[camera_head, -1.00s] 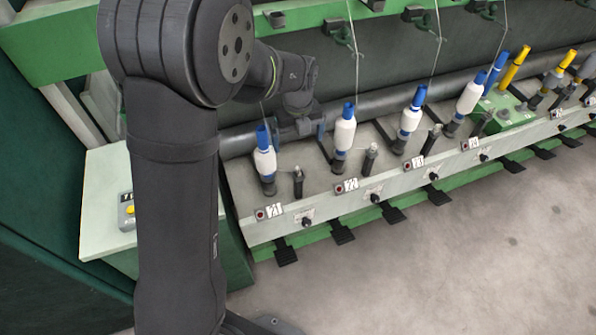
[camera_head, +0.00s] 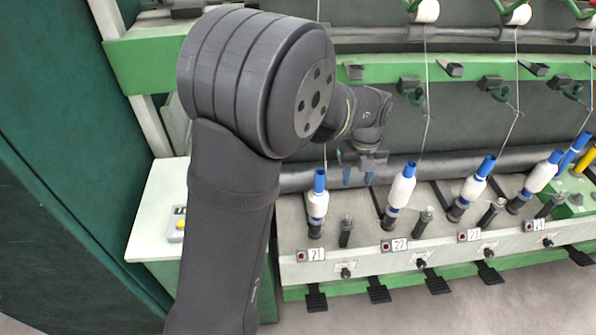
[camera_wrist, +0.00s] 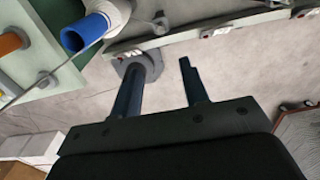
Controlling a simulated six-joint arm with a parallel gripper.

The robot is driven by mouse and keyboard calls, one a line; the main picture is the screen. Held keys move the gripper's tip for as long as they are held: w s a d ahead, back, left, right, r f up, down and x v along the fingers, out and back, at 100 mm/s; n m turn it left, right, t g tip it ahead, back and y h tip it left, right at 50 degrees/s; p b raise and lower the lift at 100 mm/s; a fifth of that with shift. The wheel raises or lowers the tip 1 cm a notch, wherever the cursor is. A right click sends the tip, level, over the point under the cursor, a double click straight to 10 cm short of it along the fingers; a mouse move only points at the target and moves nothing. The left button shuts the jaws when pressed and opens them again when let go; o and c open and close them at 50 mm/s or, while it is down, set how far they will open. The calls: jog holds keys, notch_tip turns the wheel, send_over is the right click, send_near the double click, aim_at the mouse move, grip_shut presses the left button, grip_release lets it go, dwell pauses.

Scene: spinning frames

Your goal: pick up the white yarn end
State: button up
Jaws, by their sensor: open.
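White yarn bobbins with blue tube tops stand on spindles along the machine. The bobbin at position 21 (camera_head: 317,206) and the bobbin at position 22 (camera_head: 401,191) are nearest to my gripper (camera_head: 357,178). My gripper is open and empty, its fingers pointing down behind and between these two. A thin yarn strand (camera_head: 325,155) hangs above the position 21 bobbin; its loose end cannot be made out. In the wrist view, my gripper (camera_wrist: 160,85) has its fingers apart, with a white bobbin (camera_wrist: 104,14) at upper left. A thin pale line crosses near its blue tube (camera_wrist: 80,35).
A long grey bar (camera_head: 300,178) runs behind the spindles. Green rails (camera_head: 400,68) and upper bobbins (camera_head: 427,11) are above. A pale cabinet (camera_head: 155,225) with a small control box stands left.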

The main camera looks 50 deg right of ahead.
jog(key=n+t+h, duration=0.2)
jog(key=n+h, duration=1.1)
jog(key=n, duration=1.6)
send_near(348, 218)
jog(key=x, duration=1)
jog(key=shift+d+f, duration=0.2)
jog(key=shift+d, duration=0.1)
jog(key=shift+c, duration=0.4)
jog(key=c, duration=0.7)
